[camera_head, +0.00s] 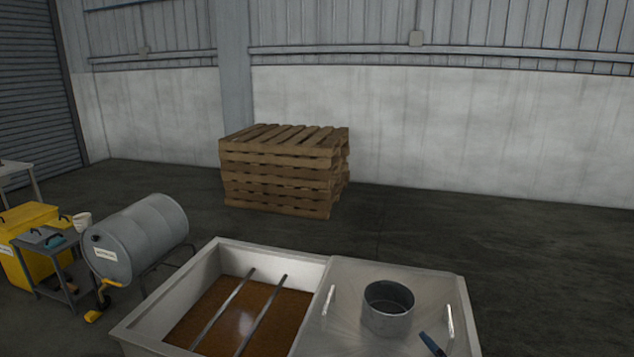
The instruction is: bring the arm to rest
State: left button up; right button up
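Neither of my grippers shows in the head view, and I see no arm that I can make out for sure. A metal tank (140,321) stands at the bottom centre. Its left part is open and holds brown liquid (216,306), with two metal bars (262,316) across it. A grey lid (350,282) covers its right part. The lid has two upright handles and a round metal collar (388,318) with an open top. A slim blue, dark-tipped piece (432,343) shows at the bottom edge over the lid; I cannot tell what it belongs to.
A grey drum (140,236) lies on a stand at the left. Beside it are a small cart (54,266) with items on it and a yellow bin (28,220). Stacked wooden pallets (280,172) stand near the back wall. The floor (520,250) at the right is clear.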

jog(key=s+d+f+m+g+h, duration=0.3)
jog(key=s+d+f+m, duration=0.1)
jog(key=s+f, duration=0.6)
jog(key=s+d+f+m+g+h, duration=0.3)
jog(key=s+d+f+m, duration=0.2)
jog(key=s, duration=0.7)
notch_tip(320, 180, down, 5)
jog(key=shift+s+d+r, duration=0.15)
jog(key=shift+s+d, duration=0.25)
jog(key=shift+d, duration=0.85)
